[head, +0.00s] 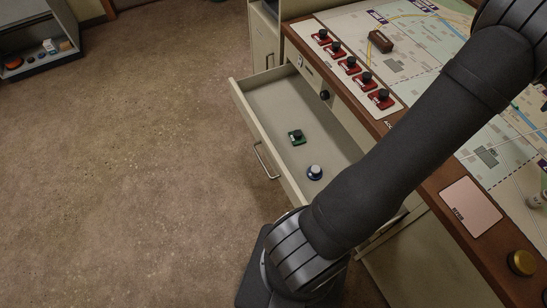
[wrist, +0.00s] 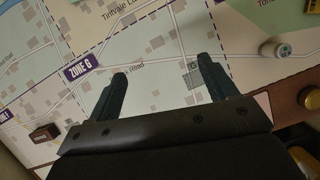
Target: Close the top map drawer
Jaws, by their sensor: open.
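The top map drawer (head: 238,102) is pulled out from the console's front in the head view. It is a cream drawer with a metal bar handle (head: 264,160) on its outer face. My arm covers the drawer's near end. My gripper (wrist: 162,82) shows in the wrist view, open and empty above the map board (wrist: 150,40). It is away from the drawer, which is not in the wrist view. The gripper is outside the head view.
Several red pieces with black knobs (head: 350,65) stand along the board's edge. A brown block (head: 380,41) sits on the map. A pink card (head: 470,206) and a brass button (head: 522,262) are near the front right. The floor (head: 130,180) left of the drawer is clear.

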